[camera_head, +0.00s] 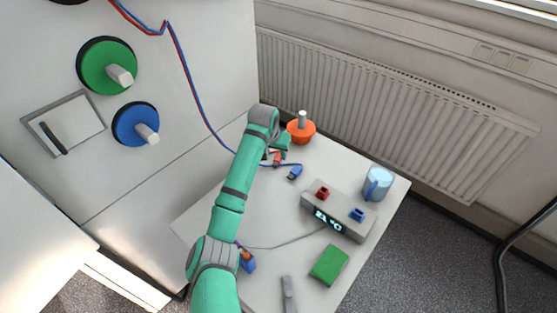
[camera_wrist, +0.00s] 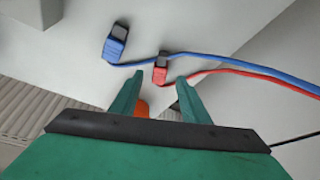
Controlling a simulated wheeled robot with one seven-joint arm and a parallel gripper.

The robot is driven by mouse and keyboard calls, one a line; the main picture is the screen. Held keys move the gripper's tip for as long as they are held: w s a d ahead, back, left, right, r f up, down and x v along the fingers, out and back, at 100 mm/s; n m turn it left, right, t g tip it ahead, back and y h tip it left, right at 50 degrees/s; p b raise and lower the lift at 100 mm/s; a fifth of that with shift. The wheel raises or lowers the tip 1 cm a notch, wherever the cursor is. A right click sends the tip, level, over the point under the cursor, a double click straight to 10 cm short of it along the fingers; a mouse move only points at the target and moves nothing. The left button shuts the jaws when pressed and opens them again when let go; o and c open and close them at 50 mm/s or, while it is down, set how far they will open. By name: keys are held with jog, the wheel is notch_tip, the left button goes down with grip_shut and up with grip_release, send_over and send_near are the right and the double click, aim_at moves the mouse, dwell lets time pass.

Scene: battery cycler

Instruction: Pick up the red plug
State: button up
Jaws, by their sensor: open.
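The red plug (camera_wrist: 160,70) lies on the white table in the wrist view, with a grey metal end and a red cable running right. It sits between and just beyond the two green fingertips of my gripper (camera_wrist: 159,77). My gripper is open, and nothing is held in it. In the head view the red plug (camera_head: 277,159) shows small beside the end of my arm, partly hidden. My gripper there is mostly covered by the arm, so the exact gap to the plug is unclear.
A blue plug (camera_wrist: 115,42) with a blue cable lies left of the red one. An orange knob-like object (camera_head: 301,132) stands close behind. The cycler box (camera_head: 340,212) with red and blue sockets, a blue mug (camera_head: 377,184) and a green block (camera_head: 329,265) are to the right.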

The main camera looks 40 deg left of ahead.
aim_at(277, 158)
jog(key=shift+x, duration=2.45)
jog(key=shift+w, duration=0.15)
grip_shut()
